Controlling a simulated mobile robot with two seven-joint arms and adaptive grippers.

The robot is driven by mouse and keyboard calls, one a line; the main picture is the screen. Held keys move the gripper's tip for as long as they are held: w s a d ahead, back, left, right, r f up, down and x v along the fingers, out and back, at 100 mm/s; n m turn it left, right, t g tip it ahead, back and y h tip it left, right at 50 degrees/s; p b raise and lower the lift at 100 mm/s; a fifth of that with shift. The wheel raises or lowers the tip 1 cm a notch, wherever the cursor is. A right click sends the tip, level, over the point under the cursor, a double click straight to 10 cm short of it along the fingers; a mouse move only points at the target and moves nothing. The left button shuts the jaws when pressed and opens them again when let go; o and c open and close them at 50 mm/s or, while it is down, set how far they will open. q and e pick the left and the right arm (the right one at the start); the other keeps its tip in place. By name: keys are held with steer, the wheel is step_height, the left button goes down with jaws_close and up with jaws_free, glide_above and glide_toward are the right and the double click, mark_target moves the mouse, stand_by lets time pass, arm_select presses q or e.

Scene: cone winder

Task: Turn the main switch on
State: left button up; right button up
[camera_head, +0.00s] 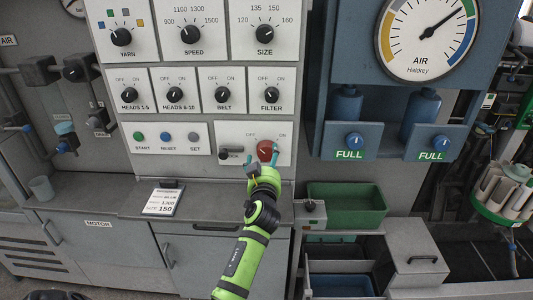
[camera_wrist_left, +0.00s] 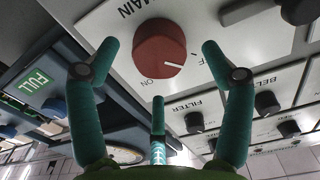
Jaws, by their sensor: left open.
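The main switch (camera_head: 267,150) is a round red knob on a white plate, low on the grey control panel. In the left wrist view the red knob (camera_wrist_left: 160,52) fills the upper middle, under the word MAIN. Its white pointer line points right, towards the partly hidden OFF label and away from ON. My left gripper (camera_head: 263,158) is open in front of the knob. In the wrist view its teal fingers (camera_wrist_left: 159,60) stand left, right and below the knob, with visible gaps. I cannot tell how deep they reach. My right gripper is not in view.
A black lock lever (camera_head: 230,153) sits left of the switch on the same plate. Other black knobs, such as FILTER (camera_head: 271,95), are above. A grey ledge (camera_head: 110,195) with a display card (camera_head: 163,199) and a green bin (camera_head: 345,204) are below.

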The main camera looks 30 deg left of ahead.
mark_target(267, 155)
arm_select(q)
steer(key=shift+x, duration=1.5)
steer(key=c, duration=1.2)
